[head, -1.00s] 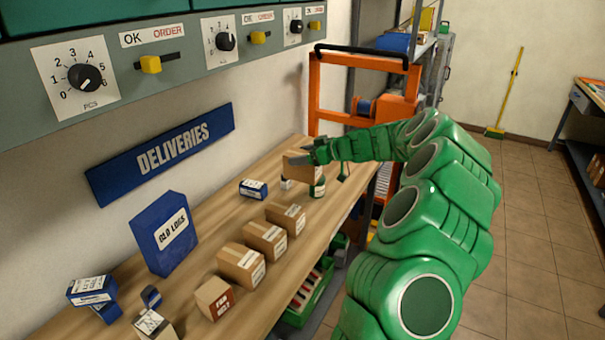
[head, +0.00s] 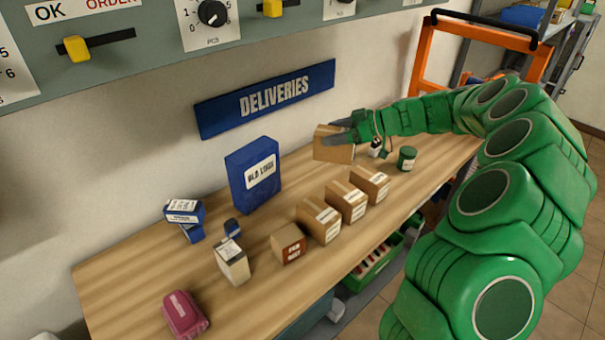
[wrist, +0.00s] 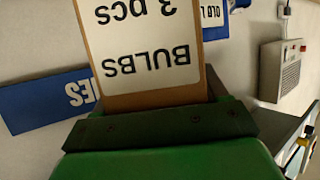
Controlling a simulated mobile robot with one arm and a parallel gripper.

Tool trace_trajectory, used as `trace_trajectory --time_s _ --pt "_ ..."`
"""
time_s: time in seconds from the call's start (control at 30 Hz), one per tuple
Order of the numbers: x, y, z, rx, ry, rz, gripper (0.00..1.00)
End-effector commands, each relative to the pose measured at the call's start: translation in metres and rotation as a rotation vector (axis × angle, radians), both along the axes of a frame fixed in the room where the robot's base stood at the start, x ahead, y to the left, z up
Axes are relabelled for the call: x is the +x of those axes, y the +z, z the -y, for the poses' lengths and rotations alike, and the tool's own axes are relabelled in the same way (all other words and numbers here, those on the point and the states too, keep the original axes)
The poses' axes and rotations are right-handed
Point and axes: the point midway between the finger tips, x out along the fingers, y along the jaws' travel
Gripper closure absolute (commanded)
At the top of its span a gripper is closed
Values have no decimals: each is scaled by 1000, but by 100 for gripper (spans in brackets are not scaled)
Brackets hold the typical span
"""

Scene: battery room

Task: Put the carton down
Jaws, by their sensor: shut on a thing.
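My gripper (head: 345,140) is shut on a brown cardboard carton (head: 332,152) near the back of the wooden shelf (head: 130,290), below the DELIVERIES sign. In the wrist view the carton (wrist: 84,14) fills the space beyond the finger, with a white label reading "BULBS 3 pcs" upside down. The carton appears to be above the shelf surface, but I cannot tell its exact height. Its far side and the second finger are hidden.
A row of cartons (head: 319,220) stands along the front edge. A blue OLD LOGS box (head: 253,174) stands against the wall. A green pot (head: 407,158) and a small dark bottle (head: 376,147) stand right of my gripper. Bare shelf lies between the blue box and the row.

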Motion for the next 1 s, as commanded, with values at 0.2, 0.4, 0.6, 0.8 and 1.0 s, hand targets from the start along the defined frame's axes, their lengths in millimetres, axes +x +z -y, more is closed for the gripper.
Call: trace_trajectory --time_s 0.2,0.4,0.6,0.8,1.0 --pt "-34 -8 -50 8 153 0 71" --pt "-46 -11 -67 12 208 0 71" --pt "-31 -20 -71 12 212 -3 71" --pt "-10 -30 -76 11 209 -2 71" --pt "9 -37 -80 10 210 1 71"
